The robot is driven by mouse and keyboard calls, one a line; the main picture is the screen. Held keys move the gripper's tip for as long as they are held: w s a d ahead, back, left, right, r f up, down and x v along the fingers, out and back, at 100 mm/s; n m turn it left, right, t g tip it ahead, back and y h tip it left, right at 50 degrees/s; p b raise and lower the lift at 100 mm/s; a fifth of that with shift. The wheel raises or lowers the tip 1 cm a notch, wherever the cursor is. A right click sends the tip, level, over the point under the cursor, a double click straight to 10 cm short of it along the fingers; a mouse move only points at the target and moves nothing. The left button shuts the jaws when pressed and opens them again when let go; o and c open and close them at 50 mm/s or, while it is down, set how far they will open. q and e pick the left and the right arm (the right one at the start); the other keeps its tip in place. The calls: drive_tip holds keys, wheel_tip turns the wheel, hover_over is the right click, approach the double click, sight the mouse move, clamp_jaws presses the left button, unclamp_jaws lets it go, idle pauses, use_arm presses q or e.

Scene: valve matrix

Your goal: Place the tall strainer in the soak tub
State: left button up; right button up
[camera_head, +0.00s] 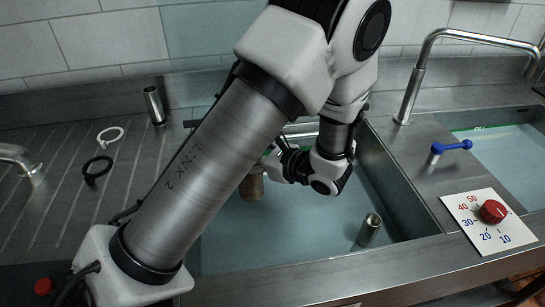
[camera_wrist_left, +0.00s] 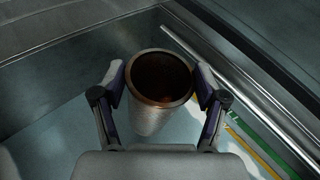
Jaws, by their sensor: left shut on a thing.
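The tall strainer (camera_wrist_left: 150,115) is a perforated-looking metal cylinder with an open, dark, brownish top. In the left wrist view it stands between the two fingers of my left gripper (camera_wrist_left: 160,82), which is shut on it. In the head view a brownish part of the strainer (camera_head: 252,188) shows beside my arm, over the middle water-filled basin (camera_head: 300,240), which may be the soak tub. My arm hides most of the strainer and the fingers there. I cannot tell whether its bottom touches the basin floor. My right gripper is not in view.
A short metal cylinder (camera_head: 369,232) stands in the middle basin at right. Another cylinder (camera_head: 154,106), a white ring (camera_head: 110,136) and a black ring (camera_head: 97,170) are on the drainboard. A faucet (camera_head: 415,85), blue lever (camera_head: 451,147) and red dial (camera_head: 493,211) are right, beside a second basin (camera_head: 505,165).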

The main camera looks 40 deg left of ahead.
use_arm(q)
wheel_tip(320, 180, down, 10)
drive_tip(key=shift+s+r, duration=0.1)
drive_tip(key=o, duration=1.8)
drive_tip(key=shift+c, duration=0.2)
drive_tip(key=r+p+v, duration=0.1)
drive_tip(key=p+v, duration=0.3)
drive_tip(key=v, duration=0.3)
drive_tip(key=p, duration=1.3)
approach(260, 187)
drive_tip(key=shift+s+a+f, duration=0.1)
drive_tip(key=shift+a, duration=0.25)
